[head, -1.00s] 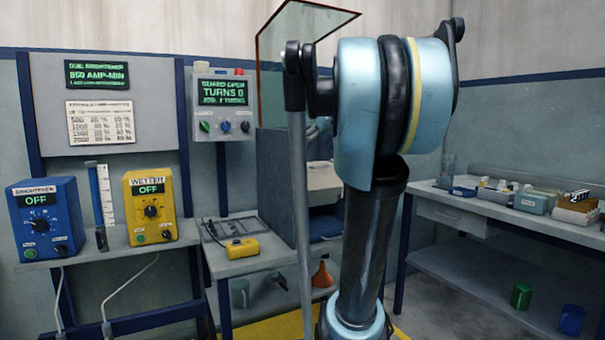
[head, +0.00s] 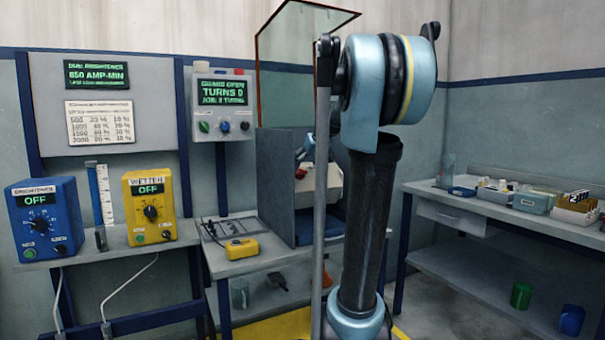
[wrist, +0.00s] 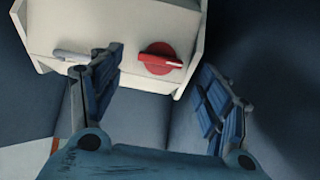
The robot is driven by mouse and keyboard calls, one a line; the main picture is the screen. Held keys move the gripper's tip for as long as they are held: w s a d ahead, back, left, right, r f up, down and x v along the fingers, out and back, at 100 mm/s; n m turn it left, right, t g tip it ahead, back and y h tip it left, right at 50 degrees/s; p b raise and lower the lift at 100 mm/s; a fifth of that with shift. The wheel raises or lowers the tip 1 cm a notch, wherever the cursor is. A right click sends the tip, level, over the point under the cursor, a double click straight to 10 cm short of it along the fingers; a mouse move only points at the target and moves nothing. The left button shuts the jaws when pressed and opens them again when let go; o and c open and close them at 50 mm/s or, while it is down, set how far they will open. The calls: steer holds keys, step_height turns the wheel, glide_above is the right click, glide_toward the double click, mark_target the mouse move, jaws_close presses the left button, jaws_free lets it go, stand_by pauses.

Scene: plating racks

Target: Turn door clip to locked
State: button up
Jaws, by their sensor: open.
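A white box (wrist: 110,22) fills the top of the wrist view. On its front face is a red round clip (wrist: 158,62) with a narrow handle lying nearly level and pointing right. A grey lever (wrist: 72,55) sits to its left, partly hidden by my left finger. I cannot tell for certain which of the two is the door clip. My gripper (wrist: 160,65) is open and empty, with its fingers apart on either side of the red clip in the picture. Any gap in depth is unclear. The white box (head: 304,195) also shows in the head view, partly behind my arm.
Grey enclosure walls (head: 280,185) stand around the box, with a raised clear panel (head: 295,60) above. A control unit (head: 222,107) reads "TURNS 0". A yellow device (head: 242,249) lies on the bench in front. A side bench (head: 480,202) holds trays at right.

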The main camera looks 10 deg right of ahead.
mark_target(302, 172)
steer(key=shift+x, duration=1.95)
steer(key=c, duration=1.1)
